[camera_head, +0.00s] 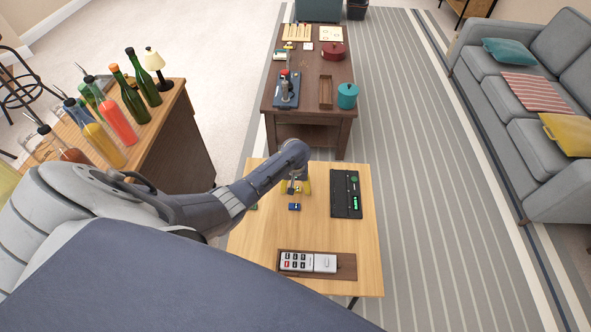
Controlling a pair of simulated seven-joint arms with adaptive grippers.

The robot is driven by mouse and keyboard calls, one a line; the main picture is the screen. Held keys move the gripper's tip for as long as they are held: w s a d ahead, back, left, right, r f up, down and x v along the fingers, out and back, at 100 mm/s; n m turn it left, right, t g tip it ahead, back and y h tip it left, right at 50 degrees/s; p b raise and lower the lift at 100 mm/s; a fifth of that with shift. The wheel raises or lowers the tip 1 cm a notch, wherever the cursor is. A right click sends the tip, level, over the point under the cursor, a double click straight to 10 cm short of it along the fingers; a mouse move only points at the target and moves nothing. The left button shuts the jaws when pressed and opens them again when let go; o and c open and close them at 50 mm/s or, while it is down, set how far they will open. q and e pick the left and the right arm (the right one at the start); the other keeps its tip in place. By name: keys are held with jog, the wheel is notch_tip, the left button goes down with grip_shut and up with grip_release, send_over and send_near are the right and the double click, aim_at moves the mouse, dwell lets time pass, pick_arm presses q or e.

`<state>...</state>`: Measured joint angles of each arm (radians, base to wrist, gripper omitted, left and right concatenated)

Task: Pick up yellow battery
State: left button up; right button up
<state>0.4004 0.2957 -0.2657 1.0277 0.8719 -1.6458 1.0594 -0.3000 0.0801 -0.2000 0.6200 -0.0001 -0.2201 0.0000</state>
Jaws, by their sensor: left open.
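My left gripper (293,187) reaches in from the left over the light wooden table (300,232), pointing down, open. The yellow battery (305,187) shows at the fingertips, partly hidden by them; I cannot tell whether they touch it. A small blue battery (294,206) lies just in front of it. A green piece (254,206) shows at the left, partly hidden by my arm. A black case (346,194) with a green battery in it lies right of the gripper. My right gripper is not in view.
A brown tray (347,266) at the table's near edge holds a grey remote (297,261) and a pale cover. A dark coffee table (308,111) with several items stands beyond. Bottles crowd a cabinet at left.

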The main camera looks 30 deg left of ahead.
pick_arm(q)
jog(key=shift+c, duration=0.3)
jog(key=c, duration=1.3)
